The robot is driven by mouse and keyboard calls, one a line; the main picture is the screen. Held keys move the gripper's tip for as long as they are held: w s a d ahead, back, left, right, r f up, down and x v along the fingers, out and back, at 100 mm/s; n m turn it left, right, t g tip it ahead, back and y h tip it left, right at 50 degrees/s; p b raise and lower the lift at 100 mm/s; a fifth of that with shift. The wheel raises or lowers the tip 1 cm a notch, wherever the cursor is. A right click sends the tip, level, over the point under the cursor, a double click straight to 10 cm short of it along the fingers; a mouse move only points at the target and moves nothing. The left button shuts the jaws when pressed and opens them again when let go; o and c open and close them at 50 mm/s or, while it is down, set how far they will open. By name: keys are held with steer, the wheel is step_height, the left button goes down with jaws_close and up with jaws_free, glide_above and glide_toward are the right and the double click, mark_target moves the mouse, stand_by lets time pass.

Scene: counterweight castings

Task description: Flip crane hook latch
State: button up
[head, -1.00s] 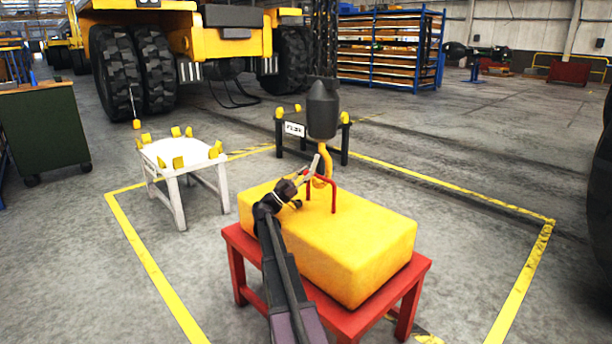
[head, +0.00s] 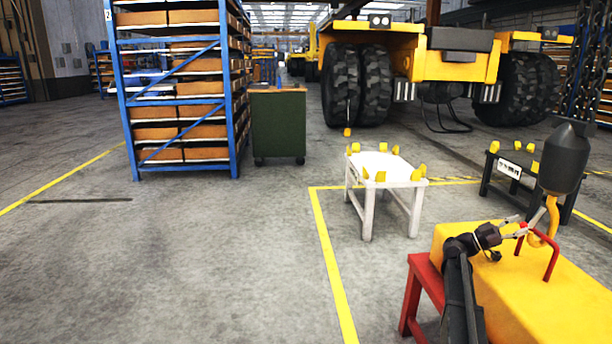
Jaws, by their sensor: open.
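A yellow crane hook (head: 553,211) hangs under a dark grey hook block (head: 563,158) at the right of the head view. Its lower curve is by the red lifting handle (head: 554,258) on top of the yellow casting (head: 500,285). I cannot make out the latch at this size, nor whether the hook is through the handle. My gripper (head: 528,220) is open, just left of the hook, above the casting and close to the handle. I cannot tell whether a finger touches the hook.
The casting sits on a red stand (head: 412,300). A white table (head: 383,165) with yellow blocks stands behind, and a dark stand (head: 512,172) is further right. A blue shelf rack (head: 238,110) and green cabinet (head: 279,125) stand left. The left floor is clear.

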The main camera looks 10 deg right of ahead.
steer(key=w+a+n+t+p, duration=0.2)
steer(key=a+n+t, duration=0.15)
steer(key=a, duration=0.25)
steer(key=s+a+f+n+t+y+p, duration=0.25)
steer(key=a+f+n+y, duration=0.3)
steer(key=a+f, duration=0.3)
steer(key=s+a+f+n+t+y+p, duration=0.1)
steer(key=s+a+f+n+t+y, duration=0.3)
steer(key=a+f+y, duration=0.45)
steer(key=s+a+f+n+y+p, duration=0.1)
steer(key=s+a+n+y, duration=0.25)
steer(key=a, duration=0.55)
steer(key=s+a+n+y+p, duration=0.25)
steer(key=a+n, duration=0.25)
steer(key=a, duration=0.4)
steer(key=s+a+f+n+y+p, duration=0.1)
steer(key=s+a+n+y, duration=0.25)
steer(key=a, duration=0.55)
step_height(320, 180, up, 37)
steer(key=p, duration=3.6)
steer(key=shift+d+h+p, duration=0.15)
steer(key=shift+h+p, duration=0.2)
steer(key=shift+h, duration=0.1)
steer(key=shift+c, duration=0.2)
